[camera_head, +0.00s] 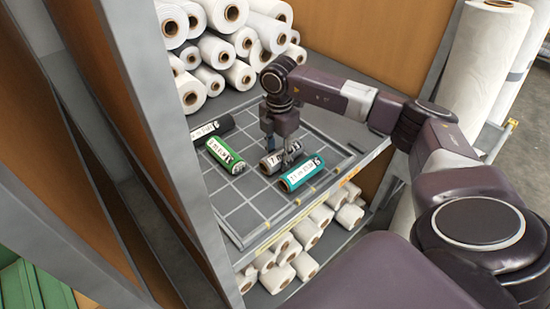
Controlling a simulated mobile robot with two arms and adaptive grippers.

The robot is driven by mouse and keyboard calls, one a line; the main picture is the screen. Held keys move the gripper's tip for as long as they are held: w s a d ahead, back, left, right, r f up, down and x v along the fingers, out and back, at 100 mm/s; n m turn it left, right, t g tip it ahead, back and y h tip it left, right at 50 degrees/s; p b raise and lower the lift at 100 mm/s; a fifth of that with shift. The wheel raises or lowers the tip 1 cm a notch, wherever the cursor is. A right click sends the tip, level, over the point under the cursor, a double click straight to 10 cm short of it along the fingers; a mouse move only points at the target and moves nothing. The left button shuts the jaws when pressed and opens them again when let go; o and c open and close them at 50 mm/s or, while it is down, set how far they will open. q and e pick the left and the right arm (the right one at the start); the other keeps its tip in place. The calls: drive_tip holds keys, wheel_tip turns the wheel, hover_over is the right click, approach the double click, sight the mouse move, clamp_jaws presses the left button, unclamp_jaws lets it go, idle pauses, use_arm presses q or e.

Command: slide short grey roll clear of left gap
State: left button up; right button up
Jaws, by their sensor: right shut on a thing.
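A short grey roll (268,164) with a white label lies on the gridded shelf top. My right gripper (287,158) points down over it and is shut on it, its fingers hiding part of the roll. A teal roll (301,172) lies just in front and to the right of the grey roll, very close to it; I cannot tell if they touch. A green roll (225,156) lies to the left, with a clear space between it and the grey roll. A black roll (212,129) lies behind the green one. My left gripper is not in view.
White rolls (215,50) are stacked at the back of the shelf. A grey upright post (165,115) stands at the left. Small white rolls (306,233) lie on the level below. The gridded surface (243,218) is bare at the front left.

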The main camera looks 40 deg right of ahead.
sight(278, 153)
drive_tip(key=o, duration=1.3)
wheel_tip(278, 153, up, 12)
